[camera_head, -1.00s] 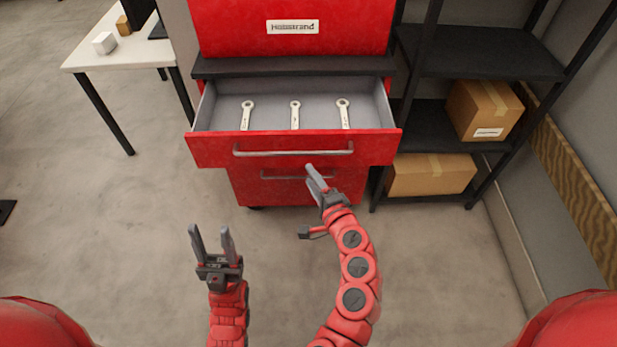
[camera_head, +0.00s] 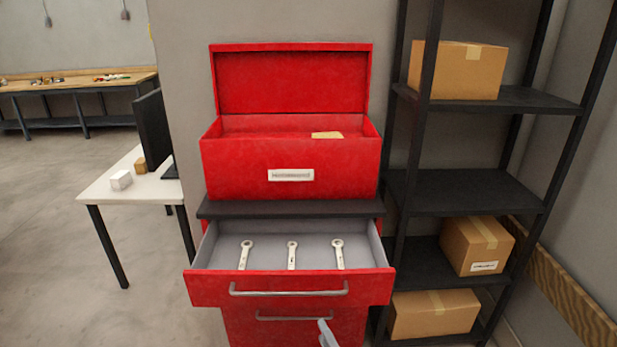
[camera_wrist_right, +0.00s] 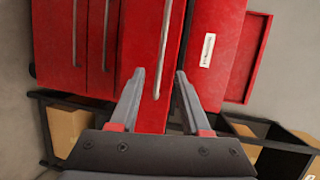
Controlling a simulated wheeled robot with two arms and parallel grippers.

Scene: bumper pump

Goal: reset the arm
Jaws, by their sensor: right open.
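My right gripper (camera_head: 327,333) shows only as a fingertip at the bottom edge of the head view, in front of the red cabinet's lower drawer. In the right wrist view my right gripper (camera_wrist_right: 161,82) has its two fingers spread apart with nothing between them. The pulled-out drawer (camera_head: 210,288) of the red cabinet is ahead of it, with its bar handle (camera_head: 289,290). The handle also shows in the wrist view (camera_wrist_right: 163,45), apart from the fingers. My left gripper is outside the head view.
The drawer holds three wrenches (camera_head: 291,255). A red toolbox (camera_head: 235,168) with its lid up stands on the cabinet. A black shelf rack (camera_head: 470,205) with cardboard boxes (camera_head: 477,245) stands at right. A white table (camera_head: 110,190) stands at left, with open floor before it.

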